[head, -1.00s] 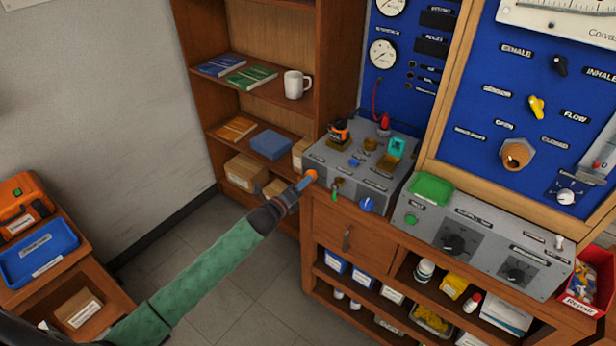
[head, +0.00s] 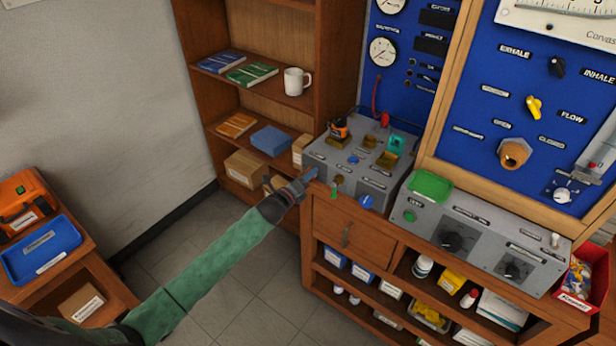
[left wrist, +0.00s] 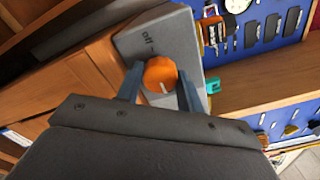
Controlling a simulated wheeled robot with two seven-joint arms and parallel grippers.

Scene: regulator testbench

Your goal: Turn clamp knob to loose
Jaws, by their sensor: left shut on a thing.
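An orange knob (left wrist: 160,73) with a white pointer line sits on the front face of a grey box (left wrist: 150,38), beside a mark reading "off". My left gripper (head: 308,175) is at the left front corner of this grey box (head: 318,160) in the head view and covers the knob there. In the left wrist view, the fingers of my left gripper (left wrist: 160,80) lie on either side of the knob and are shut on it. I cannot read a "loose" mark or a clamp label. My right gripper is in neither view.
A wooden bookshelf (head: 325,60) with a white mug (head: 296,81) stands behind left. A blue tray (head: 40,250) is at far left. The floor between is clear.

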